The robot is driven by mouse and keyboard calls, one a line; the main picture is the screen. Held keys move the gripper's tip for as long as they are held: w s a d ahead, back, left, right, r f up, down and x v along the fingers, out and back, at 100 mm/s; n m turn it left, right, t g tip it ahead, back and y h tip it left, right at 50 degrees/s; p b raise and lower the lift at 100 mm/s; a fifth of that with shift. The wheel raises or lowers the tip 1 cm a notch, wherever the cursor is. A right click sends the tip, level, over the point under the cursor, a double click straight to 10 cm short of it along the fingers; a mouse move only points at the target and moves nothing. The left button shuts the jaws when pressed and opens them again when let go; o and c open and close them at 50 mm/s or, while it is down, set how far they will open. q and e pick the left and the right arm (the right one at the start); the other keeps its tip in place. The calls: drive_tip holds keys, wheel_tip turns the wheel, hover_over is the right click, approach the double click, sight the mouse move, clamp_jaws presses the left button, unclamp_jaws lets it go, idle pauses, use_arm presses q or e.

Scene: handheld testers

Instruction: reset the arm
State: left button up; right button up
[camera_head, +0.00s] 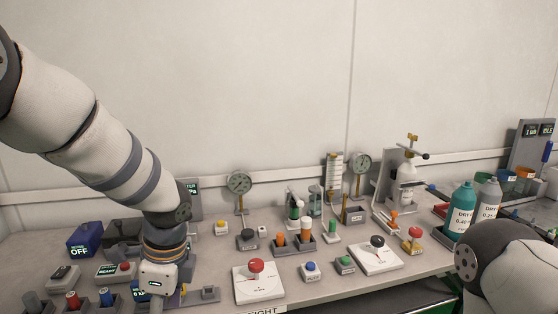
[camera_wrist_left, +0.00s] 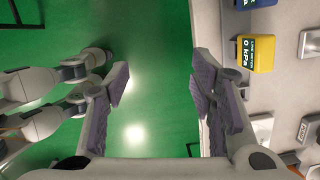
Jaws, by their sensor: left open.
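My left arm (camera_head: 90,135) reaches in from the left in the head view, with its wrist (camera_head: 160,275) low over the front left part of the bench. Its fingers are cut off below that picture. In the left wrist view my left gripper (camera_wrist_left: 160,85) is open and empty, with green floor showing between its fingers. The right finger is close to the bench edge in the picture; I cannot tell whether it touches. My right arm (camera_head: 510,265) shows at the lower right of the head view; its gripper is out of sight.
The bench (camera_head: 215,285) carries several testers and buttons. A yellow line meter (camera_wrist_left: 255,53) stands near the edge. A red-knobbed white plate (camera_head: 258,285) is right of my left wrist. Teal (camera_head: 461,207) and grey (camera_head: 487,207) bottles stand near my right arm.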

use_arm(q)
drive_tip(key=s+d+f+n+g+h, duration=0.25)
drive_tip(key=s+f+n, duration=0.55)
drive_tip(key=s+f, duration=0.8)
drive_tip(key=s+a+f+n, duration=0.2)
drive_tip(key=s+n, duration=0.3)
drive_tip(key=s, duration=0.2)
drive_tip(key=s+a+f+n+t, duration=0.1)
drive_tip(key=s+a+f+n, duration=0.1)
drive_tip(key=s, duration=0.6)
drive_tip(key=f+n, duration=0.1)
drive_tip(key=n, duration=0.1)
drive_tip(key=shift+s+a+f+n, duration=0.2)
drive_tip(key=shift+a+n, duration=0.1)
drive_tip(key=shift+n, duration=0.1)
use_arm(e)
drive_tip(key=shift+w, duration=0.45)
